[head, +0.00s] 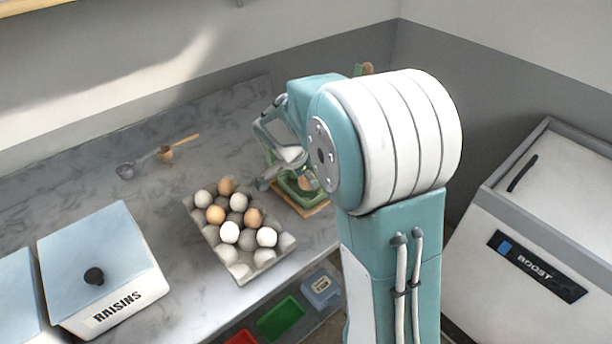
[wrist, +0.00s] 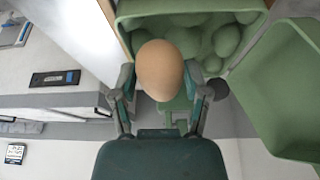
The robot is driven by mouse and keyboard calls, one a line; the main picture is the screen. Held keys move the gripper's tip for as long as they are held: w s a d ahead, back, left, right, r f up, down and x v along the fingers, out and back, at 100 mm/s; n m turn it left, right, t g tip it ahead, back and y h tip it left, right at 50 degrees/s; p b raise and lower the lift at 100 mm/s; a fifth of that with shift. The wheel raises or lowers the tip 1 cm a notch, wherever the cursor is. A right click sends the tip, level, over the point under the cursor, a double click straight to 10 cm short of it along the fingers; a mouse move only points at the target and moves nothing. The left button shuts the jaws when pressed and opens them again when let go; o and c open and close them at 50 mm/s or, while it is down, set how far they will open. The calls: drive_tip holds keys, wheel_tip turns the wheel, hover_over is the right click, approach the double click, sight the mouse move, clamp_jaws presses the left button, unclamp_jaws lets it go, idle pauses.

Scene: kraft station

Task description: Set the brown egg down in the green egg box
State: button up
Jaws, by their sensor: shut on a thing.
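My gripper (wrist: 160,92) is shut on the brown egg (wrist: 160,68), which shows large between the two fingers in the wrist view. The green egg box (wrist: 128,14) is open behind the egg, with rounded green shapes inside it and its lid (wrist: 275,90) to the right. In the head view my gripper (head: 268,160) is at the green egg box (head: 291,190), which is mostly hidden by my arm. The held egg is hard to make out there. I cannot tell whether the egg touches the box.
A grey egg tray (head: 240,272) with several white and brown eggs stands left of the box. A raisins container (head: 100,262) is at the front left, and measuring spoons (head: 160,154) lie at the back. A white BOOST chest (head: 540,235) stands at the right.

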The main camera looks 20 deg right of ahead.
drive_tip(key=shift+f, duration=1.25)
idle(0.8)
drive_tip(key=o, duration=0.8)
drive_tip(key=v, duration=1.2)
drive_tip(key=s+a+r+n+t+y, duration=0.1)
drive_tip(key=s+n, duration=0.4)
drive_tip(key=s, duration=0.2)
drive_tip(key=s+a+r+n+t+y, duration=0.1)
drive_tip(key=s+n+t+y, duration=0.1)
drive_tip(key=s+n, duration=0.3)
drive_tip(key=s+a+r+n+t+y, duration=0.1)
drive_tip(key=s+n, duration=0.4)
drive_tip(key=s, duration=0.5)
drive_tip(key=shift+s+a+r, duration=0.4)
drive_tip(key=shift+a+r, duration=0.2)
